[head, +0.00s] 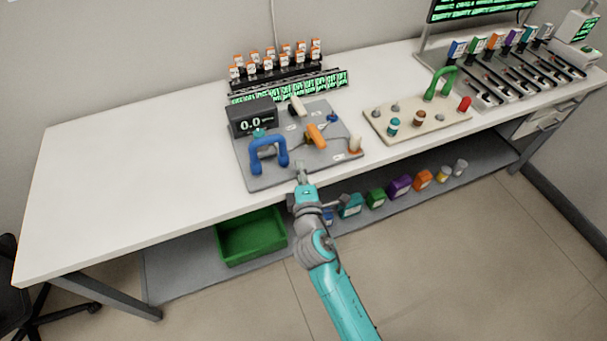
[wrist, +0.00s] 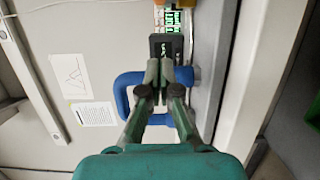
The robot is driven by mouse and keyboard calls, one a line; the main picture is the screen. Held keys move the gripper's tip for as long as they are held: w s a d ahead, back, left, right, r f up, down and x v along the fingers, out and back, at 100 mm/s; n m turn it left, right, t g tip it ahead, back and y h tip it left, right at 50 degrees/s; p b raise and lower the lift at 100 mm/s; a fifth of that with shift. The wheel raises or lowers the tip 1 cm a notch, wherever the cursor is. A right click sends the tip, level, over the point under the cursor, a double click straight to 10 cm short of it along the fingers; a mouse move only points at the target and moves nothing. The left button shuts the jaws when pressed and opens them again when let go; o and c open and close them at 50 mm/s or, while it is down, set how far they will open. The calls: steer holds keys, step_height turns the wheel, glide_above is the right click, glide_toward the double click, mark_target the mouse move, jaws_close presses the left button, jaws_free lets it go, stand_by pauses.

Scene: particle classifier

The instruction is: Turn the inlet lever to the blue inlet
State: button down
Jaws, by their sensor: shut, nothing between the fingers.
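The grey device plate (head: 270,176) lies on the white table, with a display reading 0.0 (head: 250,122) at its back left. An orange lever (head: 316,136) stands near the plate's middle. A small blue piece (head: 332,118) is at its back right; I cannot tell if it is the blue inlet. A blue arched handle (head: 268,146) stands at the front left and also shows in the wrist view (wrist: 124,96). My gripper (head: 300,170) is shut and empty at the plate's front edge, right of the blue handle. In the wrist view my fingertips (wrist: 166,66) overlap the handle; contact is unclear.
A cream board (head: 400,128) with pegs and a green handle (head: 440,82) stands to the right. Orange-capped bottles (head: 275,62) stand behind the plate. A green bin (head: 250,237) and several coloured containers (head: 400,187) are on the shelf below. The table's left side is clear.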

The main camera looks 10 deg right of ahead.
mark_target(316, 138)
steer(key=w, duration=0.5)
steer(key=shift+d, duration=0.25)
steer(key=shift+w+d, duration=0.15)
steer(key=shift+d, duration=0.45)
steer(key=shift+w+d, duration=0.15)
steer(key=shift+d, duration=0.4)
steer(key=shift+w+d, duration=0.15)
steer(key=shift+d, duration=0.7)
steer(key=shift+d, duration=0.15)
